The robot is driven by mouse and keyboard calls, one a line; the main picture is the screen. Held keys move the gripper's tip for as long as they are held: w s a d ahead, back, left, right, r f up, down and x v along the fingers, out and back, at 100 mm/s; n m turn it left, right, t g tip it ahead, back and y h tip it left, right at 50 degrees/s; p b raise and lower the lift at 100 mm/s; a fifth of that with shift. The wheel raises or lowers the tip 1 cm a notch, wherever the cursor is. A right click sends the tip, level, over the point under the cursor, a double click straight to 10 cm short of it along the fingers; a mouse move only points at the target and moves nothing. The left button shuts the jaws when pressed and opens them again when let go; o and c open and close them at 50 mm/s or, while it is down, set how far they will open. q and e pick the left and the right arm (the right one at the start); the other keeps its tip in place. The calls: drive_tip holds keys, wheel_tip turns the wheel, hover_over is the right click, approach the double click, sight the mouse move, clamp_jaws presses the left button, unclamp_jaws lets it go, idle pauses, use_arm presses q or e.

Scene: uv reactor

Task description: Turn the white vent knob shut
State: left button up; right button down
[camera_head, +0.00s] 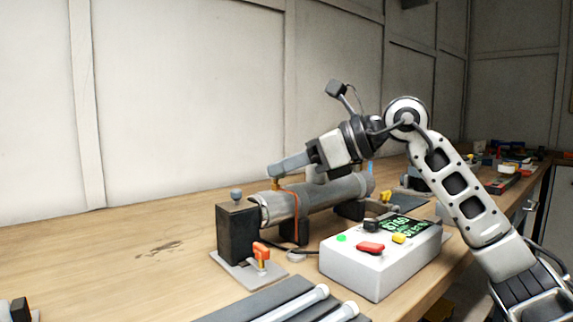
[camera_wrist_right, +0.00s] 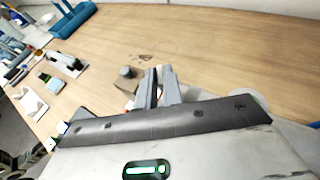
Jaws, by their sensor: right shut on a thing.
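My right gripper (camera_head: 274,171) reaches in from the right over the grey reactor tube (camera_head: 318,197). Its fingertips are at the top of a small brass-coloured stem (camera_head: 276,185) near the tube's left end. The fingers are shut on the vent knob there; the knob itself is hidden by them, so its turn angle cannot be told. In the right wrist view the two grey fingers (camera_wrist_right: 162,84) lie close together, pointing away over the bench. My left gripper is not in view.
A black block (camera_head: 237,233) with a grey ball on top stands left of the tube. An orange-handled valve (camera_head: 261,254) is in front. A white control box (camera_head: 372,265) with coloured buttons stands right.

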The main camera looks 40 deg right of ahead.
drive_tip(key=shift+s+a+m+t+h, duration=0.15)
drive_tip(key=shift+m+t+h, duration=0.25)
drive_tip(key=shift+m+h, duration=0.45)
drive_tip(key=shift+a+r+m+t+h+p, duration=0.1)
drive_tip(key=shift+m+t+h+p, duration=0.4)
drive_tip(key=shift+m+h+p, duration=0.25)
drive_tip(key=shift+a+m+h, duration=0.1)
drive_tip(key=shift+m+h, duration=0.2)
drive_tip(key=shift+h, duration=0.2)
drive_tip(key=shift+a+m+t+h+p, duration=0.1)
drive_tip(key=shift+m+t+h+p, duration=0.3)
drive_tip(key=shift+m+h, duration=0.3)
drive_tip(key=shift+m+h+p, duration=0.3)
drive_tip(key=shift+m+h, duration=0.3)
drive_tip(key=shift+h, duration=0.1)
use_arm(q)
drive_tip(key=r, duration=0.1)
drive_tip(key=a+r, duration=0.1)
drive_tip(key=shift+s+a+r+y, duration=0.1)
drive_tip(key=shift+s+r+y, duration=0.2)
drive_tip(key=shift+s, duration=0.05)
